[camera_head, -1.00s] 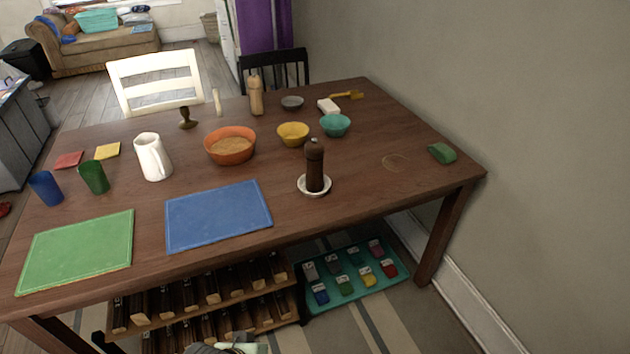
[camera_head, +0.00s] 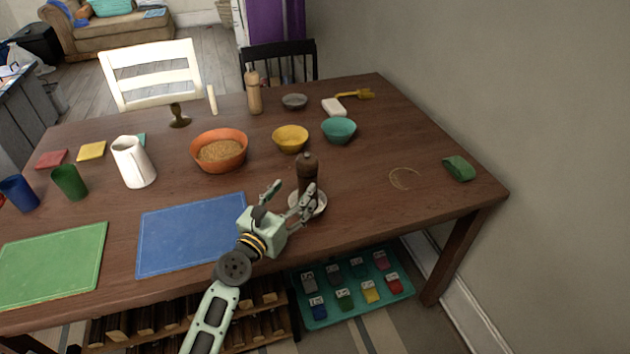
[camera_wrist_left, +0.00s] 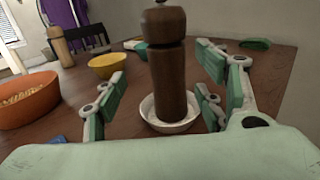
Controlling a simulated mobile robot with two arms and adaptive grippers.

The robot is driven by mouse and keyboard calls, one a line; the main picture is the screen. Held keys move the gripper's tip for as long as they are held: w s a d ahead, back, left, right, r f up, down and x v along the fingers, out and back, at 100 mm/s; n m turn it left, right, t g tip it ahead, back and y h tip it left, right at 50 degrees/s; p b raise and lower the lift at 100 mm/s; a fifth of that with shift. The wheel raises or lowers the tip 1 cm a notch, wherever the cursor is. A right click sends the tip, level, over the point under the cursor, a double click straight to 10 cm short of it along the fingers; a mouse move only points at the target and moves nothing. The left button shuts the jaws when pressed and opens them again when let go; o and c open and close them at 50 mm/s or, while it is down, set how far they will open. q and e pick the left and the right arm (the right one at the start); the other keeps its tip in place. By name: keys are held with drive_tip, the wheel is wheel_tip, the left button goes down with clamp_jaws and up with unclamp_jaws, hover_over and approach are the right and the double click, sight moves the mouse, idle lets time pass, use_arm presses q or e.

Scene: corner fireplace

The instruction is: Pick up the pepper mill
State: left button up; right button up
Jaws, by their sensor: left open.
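The dark brown pepper mill (camera_head: 307,172) stands upright on a small white saucer (camera_head: 321,208) near the table's front edge. In the left wrist view the mill (camera_wrist_left: 168,70) stands ahead of the palm, between the spread fingers, and its saucer (camera_wrist_left: 150,112) is under it. My left gripper (camera_head: 289,193) is open, just in front and left of the mill. In the left wrist view its fingers (camera_wrist_left: 165,92) are apart on both sides, with visible gaps to the mill. My right gripper is not in view.
A blue placemat (camera_head: 190,236) lies left of the mill. An orange bowl (camera_head: 219,152), a yellow bowl (camera_head: 290,138) and a teal bowl (camera_head: 338,130) stand behind. A lighter mill-shaped object (camera_head: 254,92) is farther back.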

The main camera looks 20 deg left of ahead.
sight(302, 184)
use_arm(q)
drive_tip(key=shift+w+d+r, duration=0.25)
drive_tip(key=shift+w+r, duration=0.05)
drive_tip(key=shift+w, duration=0.25)
drive_tip(key=shift+w+d, duration=0.25)
drive_tip(key=shift+w, duration=0.35)
drive_tip(key=shift+w+d, duration=0.25)
drive_tip(key=shift+w, duration=0.35)
drive_tip(key=shift+w+d+f, duration=0.1)
drive_tip(key=shift+w+d, duration=0.05)
drive_tip(key=shift+w, duration=0.4)
drive_tip(key=shift+w+d, duration=0.1)
drive_tip(key=shift+w, duration=0.65)
drive_tip(key=c, duration=1.4)
drive_tip(key=shift+c, duration=0.9)
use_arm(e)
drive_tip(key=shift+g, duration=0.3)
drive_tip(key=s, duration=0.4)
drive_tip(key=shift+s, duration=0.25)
